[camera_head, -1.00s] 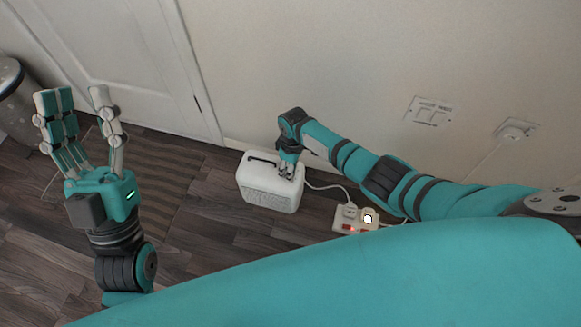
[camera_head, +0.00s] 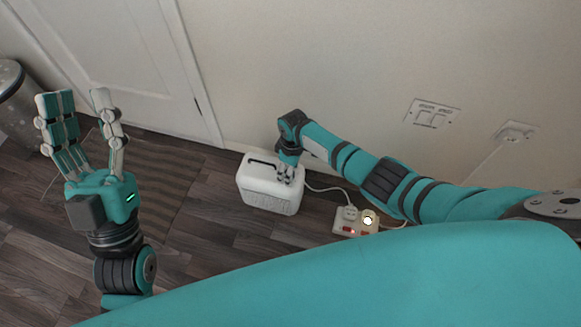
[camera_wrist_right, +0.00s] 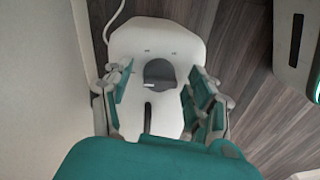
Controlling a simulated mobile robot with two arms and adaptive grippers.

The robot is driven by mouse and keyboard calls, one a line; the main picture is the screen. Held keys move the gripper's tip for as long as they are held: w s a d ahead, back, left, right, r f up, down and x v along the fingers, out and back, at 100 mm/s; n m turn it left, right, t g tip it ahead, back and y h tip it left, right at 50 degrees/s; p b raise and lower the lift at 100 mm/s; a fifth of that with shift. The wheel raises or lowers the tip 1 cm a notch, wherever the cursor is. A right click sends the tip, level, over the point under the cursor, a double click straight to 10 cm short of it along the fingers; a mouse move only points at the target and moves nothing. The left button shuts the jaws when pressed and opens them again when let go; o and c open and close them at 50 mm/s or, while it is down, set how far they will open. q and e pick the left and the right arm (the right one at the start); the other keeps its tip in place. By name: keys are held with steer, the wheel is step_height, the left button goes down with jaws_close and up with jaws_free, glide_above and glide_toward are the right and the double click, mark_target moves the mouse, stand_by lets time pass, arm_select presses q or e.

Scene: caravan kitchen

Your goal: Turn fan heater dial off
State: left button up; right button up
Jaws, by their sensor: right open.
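The white fan heater (camera_head: 268,192) stands upright on the floor near the wall. My right gripper (camera_head: 287,174) is over the right part of its top. In the right wrist view, the heater's top (camera_wrist_right: 155,35) fills the middle. A dark grey round part (camera_wrist_right: 160,70), which looks like the dial, lies between the spread fingers of my right gripper (camera_wrist_right: 160,86). The fingers are apart on both sides of it; whether they touch the top is unclear. The dial is hidden in the head view. My left gripper (camera_head: 80,105) is open, empty and raised at the left.
A white power strip (camera_head: 345,228) with a red light lies on the floor right of the heater, with cables. Wall sockets (camera_head: 433,113) are above it. A striped mat (camera_head: 160,185) lies left of the heater before a white door (camera_head: 95,50). A bin (camera_head: 12,100) stands far left.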

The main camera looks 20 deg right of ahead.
step_height(320, 180, up, 12)
steer(key=shift+w+d, duration=0.4)
steer(key=shift+a+f, duration=0.1)
stand_by(0.4)
